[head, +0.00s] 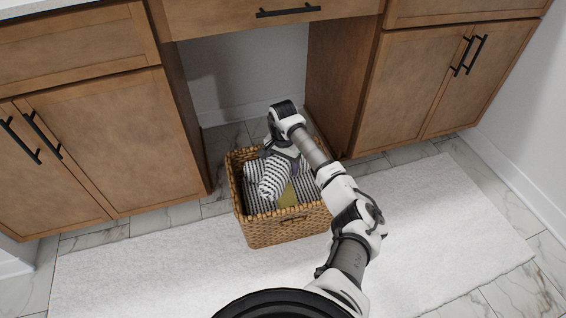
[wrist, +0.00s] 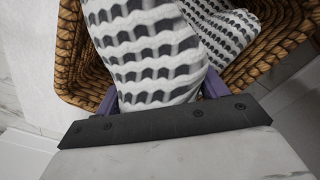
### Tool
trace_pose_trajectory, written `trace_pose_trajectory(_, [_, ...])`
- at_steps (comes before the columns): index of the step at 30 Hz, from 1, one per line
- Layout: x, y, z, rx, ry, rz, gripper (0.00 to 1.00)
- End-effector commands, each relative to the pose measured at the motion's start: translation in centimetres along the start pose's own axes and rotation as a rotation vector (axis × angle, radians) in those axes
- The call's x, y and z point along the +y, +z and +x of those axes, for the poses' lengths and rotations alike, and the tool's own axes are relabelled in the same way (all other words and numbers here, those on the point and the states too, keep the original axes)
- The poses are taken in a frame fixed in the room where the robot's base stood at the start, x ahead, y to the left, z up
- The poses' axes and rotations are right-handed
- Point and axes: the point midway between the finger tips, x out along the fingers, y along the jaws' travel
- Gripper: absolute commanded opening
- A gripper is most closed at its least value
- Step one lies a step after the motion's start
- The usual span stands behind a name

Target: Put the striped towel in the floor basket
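The striped towel (head: 271,185), rolled and white with dark grey bands, is at the mouth of the wicker floor basket (head: 283,232). In the wrist view the towel (wrist: 150,50) fills the space between the two purple fingers of my gripper (wrist: 160,95), which appears shut on it. In the head view my gripper (head: 283,154) points down into the back of the basket, and its fingertips are hard to make out. The basket's woven rim (wrist: 273,45) surrounds the towel in the wrist view. I cannot tell whether the towel rests on the contents below.
The basket stands on a white rug (head: 430,225), before an open knee space between wooden cabinets (head: 120,140) (head: 425,85). A drawer (head: 270,18) overhangs the space.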

Motion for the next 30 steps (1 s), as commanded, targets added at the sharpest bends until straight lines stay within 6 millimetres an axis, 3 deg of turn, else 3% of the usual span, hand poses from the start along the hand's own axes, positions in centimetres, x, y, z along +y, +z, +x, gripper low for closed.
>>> trace_pose_trajectory(3, [0.0,0.0,0.0,0.000,0.000,0.000,0.87])
trace_pose_trajectory(16, [-0.1,0.0,-0.7,0.000,-0.002,-0.002,0.87])
trace_pose_trajectory(20, [0.0,-0.1,-2.8,0.004,-0.001,-0.001,0.87])
trace_pose_trajectory(30, [0.0,-0.1,-10.2,0.004,0.000,-0.001,0.87])
